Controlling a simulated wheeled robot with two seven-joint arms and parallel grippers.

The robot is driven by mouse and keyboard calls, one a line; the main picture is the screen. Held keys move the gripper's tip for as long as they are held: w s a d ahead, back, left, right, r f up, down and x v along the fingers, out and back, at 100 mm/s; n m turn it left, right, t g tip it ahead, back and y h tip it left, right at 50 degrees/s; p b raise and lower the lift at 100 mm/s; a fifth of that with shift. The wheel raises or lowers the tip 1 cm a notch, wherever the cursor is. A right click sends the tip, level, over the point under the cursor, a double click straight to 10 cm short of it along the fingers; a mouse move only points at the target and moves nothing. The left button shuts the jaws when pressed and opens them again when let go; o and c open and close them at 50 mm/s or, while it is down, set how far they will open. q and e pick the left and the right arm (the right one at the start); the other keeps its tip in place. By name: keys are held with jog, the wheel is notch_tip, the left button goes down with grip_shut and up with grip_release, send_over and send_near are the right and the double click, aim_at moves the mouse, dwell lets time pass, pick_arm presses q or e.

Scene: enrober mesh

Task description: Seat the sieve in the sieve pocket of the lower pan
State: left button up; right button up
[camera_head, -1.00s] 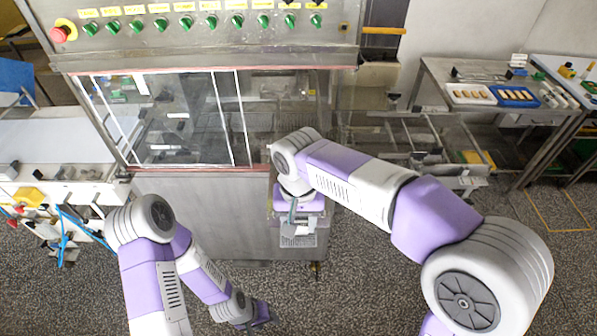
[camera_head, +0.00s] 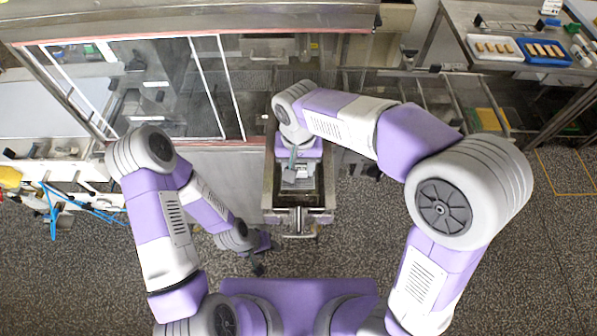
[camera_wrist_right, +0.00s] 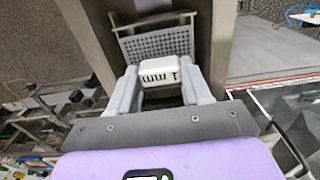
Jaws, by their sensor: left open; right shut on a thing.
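My right gripper (camera_wrist_right: 160,88) is shut on the white handle block (camera_wrist_right: 167,73) of the sieve, which is marked "1 mm". The sieve's perforated metal plate (camera_wrist_right: 158,46) extends beyond the handle in the right wrist view. In the head view my right gripper (camera_head: 297,170) points down, with the sieve (camera_head: 301,184) below it, over the open steel lower pan (camera_head: 268,190). The pan's walls flank the sieve in the wrist view. The sieve pocket is not clearly visible, and I cannot tell whether the sieve touches it. My left gripper (camera_head: 258,267) is open and empty, low over the floor.
A steel machine with a red-edged window (camera_head: 150,95) stands behind and left of the pan. A handle or valve (camera_head: 299,232) projects from the pan's front. A steel table with a white tray (camera_head: 494,48) and a blue tray (camera_head: 546,51) stands far right. Floor in front is clear.

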aim_at(299, 169)
jog(key=shift+f, duration=1.9)
jog(key=shift+f, duration=0.2)
jog(key=o, duration=0.9)
jog(key=shift+r, duration=0.15)
notch_tip(299, 169, up, 12)
jog(key=shift+r+p, duration=0.1)
jog(key=shift+p, duration=0.35)
